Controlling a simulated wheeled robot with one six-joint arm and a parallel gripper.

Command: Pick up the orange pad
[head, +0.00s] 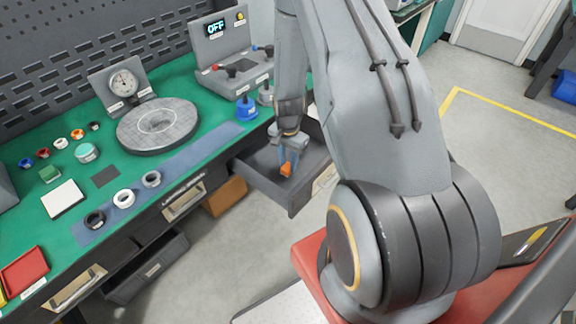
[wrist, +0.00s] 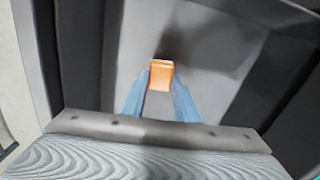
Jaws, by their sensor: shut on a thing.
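The orange pad (wrist: 161,75) is a small orange block between the two blue fingertips of my gripper (wrist: 160,92) in the wrist view. My gripper is shut on it. In the head view my gripper (head: 288,160) points down inside an open grey drawer (head: 294,206), and the orange pad (head: 286,169) shows at its fingertips. The drawer floor lies below and around the pad in the wrist view. I cannot tell whether the pad touches the floor.
The drawer walls surround my gripper closely. The green workbench (head: 75,215) is at left, with a round grey plate (head: 158,125), a dial gauge (head: 124,84) and several rings. Another open drawer (head: 147,268) is lower left. An orange-brown box (head: 224,196) stands under the bench.

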